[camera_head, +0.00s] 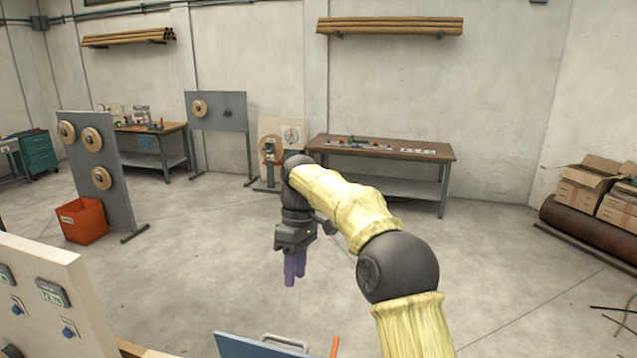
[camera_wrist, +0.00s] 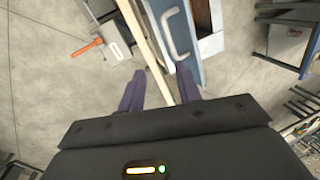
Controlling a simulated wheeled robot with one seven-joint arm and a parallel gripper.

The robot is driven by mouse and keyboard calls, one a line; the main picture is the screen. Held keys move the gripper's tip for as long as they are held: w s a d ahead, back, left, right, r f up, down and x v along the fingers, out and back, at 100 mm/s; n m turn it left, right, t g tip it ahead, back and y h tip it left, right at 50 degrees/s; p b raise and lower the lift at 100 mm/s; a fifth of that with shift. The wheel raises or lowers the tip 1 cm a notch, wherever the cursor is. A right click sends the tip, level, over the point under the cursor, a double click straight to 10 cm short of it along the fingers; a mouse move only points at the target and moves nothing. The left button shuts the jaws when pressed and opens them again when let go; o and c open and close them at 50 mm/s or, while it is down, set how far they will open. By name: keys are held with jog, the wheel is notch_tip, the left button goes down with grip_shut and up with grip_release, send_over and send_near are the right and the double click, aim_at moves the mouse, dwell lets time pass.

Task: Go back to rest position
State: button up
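My gripper (camera_head: 293,268) hangs from my yellow-sleeved arm, pointing down above open floor in the middle of the head view. Its two purple fingers also show in the wrist view (camera_wrist: 160,92), spread apart with nothing between them but the view of the floor and a panel edge beyond. The gripper touches nothing that I can see.
A blue panel with a metal handle (camera_head: 285,342) lies at the bottom front, also in the wrist view (camera_wrist: 178,35). A cream control panel (camera_head: 45,290) stands at left. A red bin (camera_head: 82,222) and a workbench (camera_head: 380,150) are farther back. The middle floor is clear.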

jog(key=s+d+f+m+t, duration=0.3)
jog(key=s+d+f+m, duration=0.4)
jog(key=s+d, duration=0.35)
jog(key=s+d+f+m+t, duration=0.2)
jog(key=s+d+f+m, duration=0.4)
jog(key=s+d, duration=0.5)
notch_tip(320, 180, down, 14)
jog(key=s+b, duration=0.1)
jog(key=b, duration=1.2)
jog(key=shift+s+a+f+h+b, duration=0.2)
jog(key=shift+h+b, duration=0.1)
jog(key=shift+b, duration=0.1)
jog(key=shift+r, duration=0.1)
